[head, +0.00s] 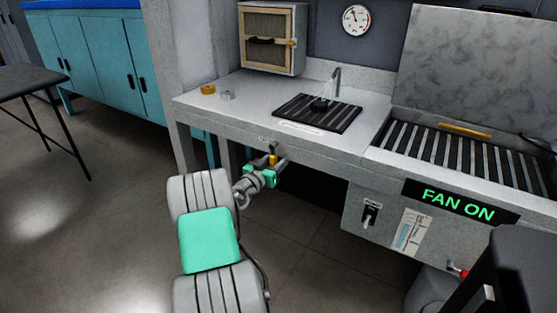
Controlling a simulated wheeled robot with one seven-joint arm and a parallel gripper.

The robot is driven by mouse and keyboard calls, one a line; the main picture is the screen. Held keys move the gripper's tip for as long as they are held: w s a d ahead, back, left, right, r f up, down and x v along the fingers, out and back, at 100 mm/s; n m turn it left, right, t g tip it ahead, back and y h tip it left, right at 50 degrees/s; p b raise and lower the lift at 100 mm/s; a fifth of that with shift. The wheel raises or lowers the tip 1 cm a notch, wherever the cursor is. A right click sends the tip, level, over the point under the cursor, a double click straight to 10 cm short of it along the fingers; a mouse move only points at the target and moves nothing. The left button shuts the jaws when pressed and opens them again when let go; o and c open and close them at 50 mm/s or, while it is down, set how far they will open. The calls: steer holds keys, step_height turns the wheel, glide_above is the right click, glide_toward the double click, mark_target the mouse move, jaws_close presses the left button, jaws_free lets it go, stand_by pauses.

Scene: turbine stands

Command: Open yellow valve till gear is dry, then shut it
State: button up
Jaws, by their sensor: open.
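The yellow valve (273,159) is on the front edge of the grey bench, under a small label. My gripper (275,165) reaches up to it from the front, with its jaws apart on either side of the yellow handle. I cannot tell whether they touch it. The handle's exact angle is partly hidden by the gripper. A small dark gear (320,104) lies on the black slatted grate (345,117). A bent metal nozzle (337,79) stands behind the grate, and thin pale streaks run from it down to the gear. Whether the gear is wet is too small to tell.
A round gauge (356,20) hangs on the back wall. A wooden-framed cabinet (272,38) stands at the bench's back. A yellow ring (208,89) lies at left. The slatted fan table (465,153) with a "FAN ON" sign (459,201) is at right.

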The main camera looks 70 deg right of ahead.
steer(key=shift+d, duration=0.15)
jaws_close()
stand_by(0.4)
stand_by(1.0)
